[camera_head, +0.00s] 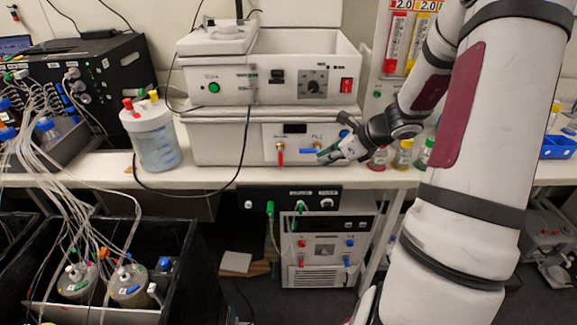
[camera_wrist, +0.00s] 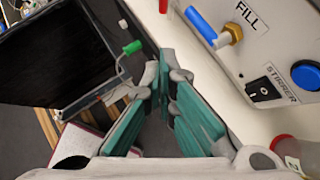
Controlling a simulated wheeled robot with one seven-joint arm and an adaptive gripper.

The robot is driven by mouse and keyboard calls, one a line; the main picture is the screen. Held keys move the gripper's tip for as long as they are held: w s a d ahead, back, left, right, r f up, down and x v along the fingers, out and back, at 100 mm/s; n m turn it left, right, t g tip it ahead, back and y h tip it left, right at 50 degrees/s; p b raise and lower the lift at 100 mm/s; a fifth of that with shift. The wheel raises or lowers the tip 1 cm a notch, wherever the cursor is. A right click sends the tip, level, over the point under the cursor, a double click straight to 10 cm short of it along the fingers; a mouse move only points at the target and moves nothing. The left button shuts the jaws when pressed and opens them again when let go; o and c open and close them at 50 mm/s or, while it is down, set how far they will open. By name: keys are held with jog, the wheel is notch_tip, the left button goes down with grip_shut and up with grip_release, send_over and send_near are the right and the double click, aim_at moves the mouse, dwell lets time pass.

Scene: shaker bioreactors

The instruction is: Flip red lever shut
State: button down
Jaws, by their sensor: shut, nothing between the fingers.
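The red lever (camera_head: 280,156) hangs straight down from a brass valve on the front of the lower white box (camera_head: 225,146). To its right, a blue lever (camera_head: 308,151) lies level on a second brass valve. My gripper (camera_head: 322,157) is at the right of both levers, just below the blue one, and apart from the red one. In the wrist view my gripper (camera_wrist: 160,62) is shut and empty, its fingertips together. There the blue lever (camera_wrist: 201,24) lies beside the FILL label, and a red tip (camera_wrist: 163,5), likely the red lever, shows at the top edge.
Small capped bottles (camera_head: 402,156) stand right of my gripper on the white bench (camera_head: 225,180). A jar with coloured caps (camera_head: 153,140) stands left of the box, with a black cable looping between. A stirrer switch (camera_wrist: 265,90) and blue button (camera_wrist: 306,74) are on the box's front.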

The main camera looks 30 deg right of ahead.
aim_at(281, 157)
dwell(0.3)
jog(key=x, duration=0.7)
jog(key=w+r+x, duration=0.1)
jog(key=x, duration=0.3)
jog(key=shift+w+a+f, duration=0.15)
jog(key=shift+a, duration=0.15)
jog(key=shift+w+a, duration=0.3)
jog(key=shift+w, duration=0.6)
